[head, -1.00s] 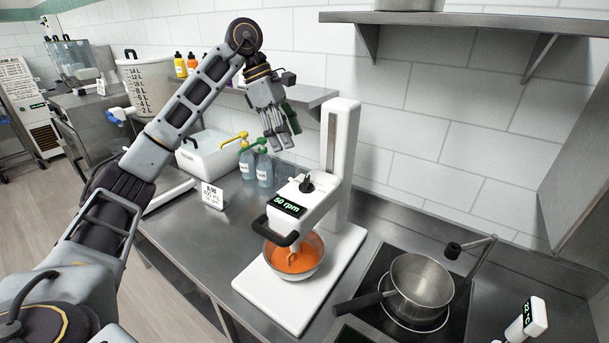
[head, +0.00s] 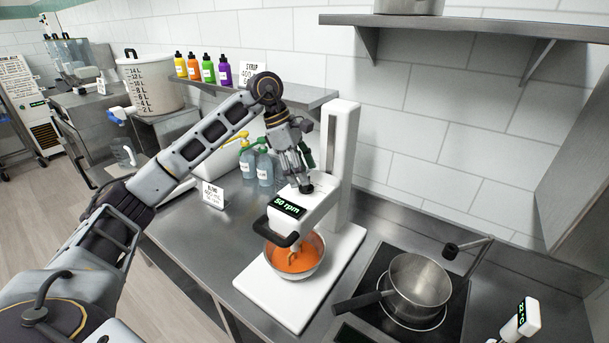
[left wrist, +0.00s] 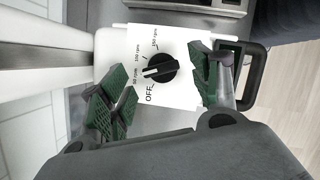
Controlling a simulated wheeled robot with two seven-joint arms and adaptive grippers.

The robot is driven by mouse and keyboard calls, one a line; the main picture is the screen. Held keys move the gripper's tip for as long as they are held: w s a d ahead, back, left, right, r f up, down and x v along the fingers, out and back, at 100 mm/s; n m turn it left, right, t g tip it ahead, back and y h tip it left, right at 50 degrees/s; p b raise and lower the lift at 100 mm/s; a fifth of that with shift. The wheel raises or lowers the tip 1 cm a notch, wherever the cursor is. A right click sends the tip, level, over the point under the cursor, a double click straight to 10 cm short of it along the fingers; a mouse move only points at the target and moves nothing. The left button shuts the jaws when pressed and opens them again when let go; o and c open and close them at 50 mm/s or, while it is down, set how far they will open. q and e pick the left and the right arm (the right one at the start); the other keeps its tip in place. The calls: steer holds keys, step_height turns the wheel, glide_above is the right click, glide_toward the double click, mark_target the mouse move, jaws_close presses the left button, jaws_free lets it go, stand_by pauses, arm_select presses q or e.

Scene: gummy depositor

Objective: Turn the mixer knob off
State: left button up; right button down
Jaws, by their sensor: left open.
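The white mixer (head: 343,170) stands on the counter, its display reading 50 rpm. A steel bowl with orange mix (head: 295,257) sits under its head. The black mixer knob (left wrist: 158,69) is on a white dial plate marked OFF, 50, 100 and 150 rpm in the left wrist view. Its pointer is near the 50 rpm mark. My left gripper (head: 302,183) is right above the mixer head. In the left wrist view its green-padded fingers (left wrist: 160,88) are open on either side of the knob, with gaps visible. My right gripper is out of view.
A steel pot (head: 421,284) stands on the hob to the right. Two pump bottles (head: 256,165) and a small sign (head: 213,194) are left of the mixer. A shelf with syrup bottles (head: 208,70) is behind my left arm.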

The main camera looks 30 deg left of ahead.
arm_select(q)
steer(key=shift+x, duration=1.1)
steer(key=shift+c, duration=0.3)
steer(key=c, duration=0.9)
steer(key=shift+c, duration=0.2)
